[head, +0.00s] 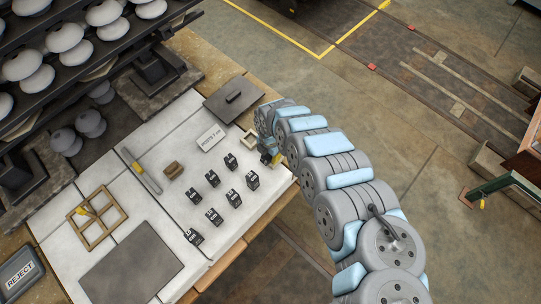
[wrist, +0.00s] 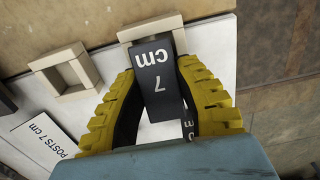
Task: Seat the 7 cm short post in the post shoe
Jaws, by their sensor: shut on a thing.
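The black post marked "7 cm" (wrist: 157,75) is between the yellow fingers of my gripper (wrist: 160,88), which is shut on it in the wrist view. The post's far end overlaps a pale wooden square shoe (wrist: 128,36); I cannot tell whether it is inside or above it. A second, empty square shoe (wrist: 72,74) sits to the left. In the head view my gripper (head: 271,158) is at the right edge of the white table, beside an open square shoe (head: 249,140). The held post is hard to make out there.
Several black labelled posts (head: 213,179) stand on the white table left of my gripper. A "POSTS 7 cm" card (head: 211,138) and a dark plate with a handle (head: 233,98) lie nearby. A wooden divided frame (head: 97,217) and racks of insulators (head: 66,36) are further left.

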